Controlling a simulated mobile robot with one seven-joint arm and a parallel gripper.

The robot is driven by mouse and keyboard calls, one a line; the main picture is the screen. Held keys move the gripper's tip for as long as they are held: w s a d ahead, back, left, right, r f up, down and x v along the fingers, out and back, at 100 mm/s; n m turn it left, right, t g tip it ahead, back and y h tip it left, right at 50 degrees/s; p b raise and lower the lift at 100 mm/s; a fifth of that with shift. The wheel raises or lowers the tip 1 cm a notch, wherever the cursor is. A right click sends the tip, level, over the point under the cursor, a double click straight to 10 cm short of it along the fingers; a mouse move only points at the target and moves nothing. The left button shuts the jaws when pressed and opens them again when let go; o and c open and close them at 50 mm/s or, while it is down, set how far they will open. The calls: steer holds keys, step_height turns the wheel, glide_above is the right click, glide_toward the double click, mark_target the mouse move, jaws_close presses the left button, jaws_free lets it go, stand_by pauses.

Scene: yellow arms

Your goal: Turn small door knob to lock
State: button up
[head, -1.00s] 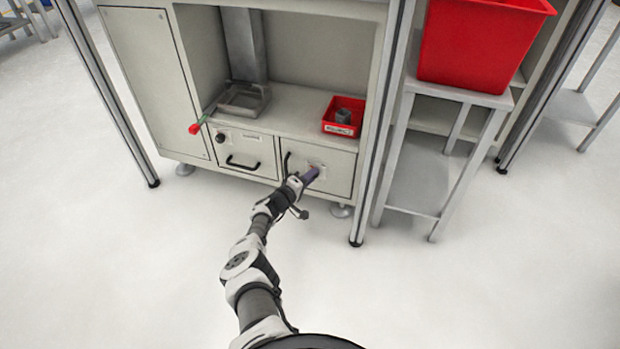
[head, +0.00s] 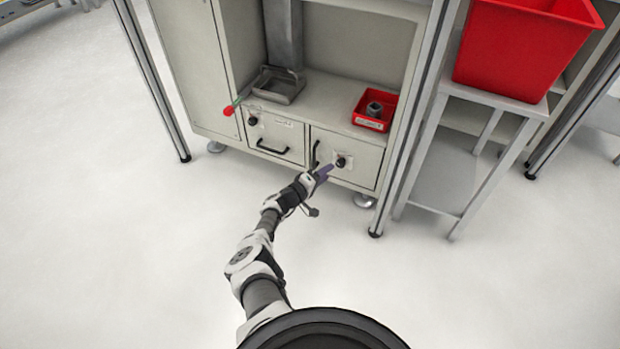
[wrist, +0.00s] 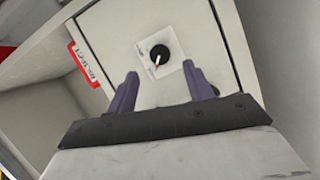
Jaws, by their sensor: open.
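The small black door knob (head: 341,162) sits on a pale plate on the right-hand cabinet door (head: 364,176). In the wrist view the knob (wrist: 160,54) is round, with a red and white pointer mark slanting down and left. My gripper (head: 329,169) is in front of this door, just below and left of the knob in the head view. In the wrist view my gripper (wrist: 158,82) has its two purple fingers spread apart, with nothing between them. The knob shows beyond the fingertips, roughly centred between them, and appears apart from them.
A black handle (head: 315,154) stands at the door's left edge. The left drawer front (head: 285,133) has another knob (head: 252,121) and handle. A red bin (head: 372,123) sits on the shelf above. A metal post (head: 408,130) is close on the right. The floor in front is clear.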

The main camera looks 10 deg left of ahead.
steer(key=p+v, duration=0.3)
steer(key=v, duration=0.4)
steer(key=shift+s, duration=0.3)
steer(key=shift+a, duration=0.2)
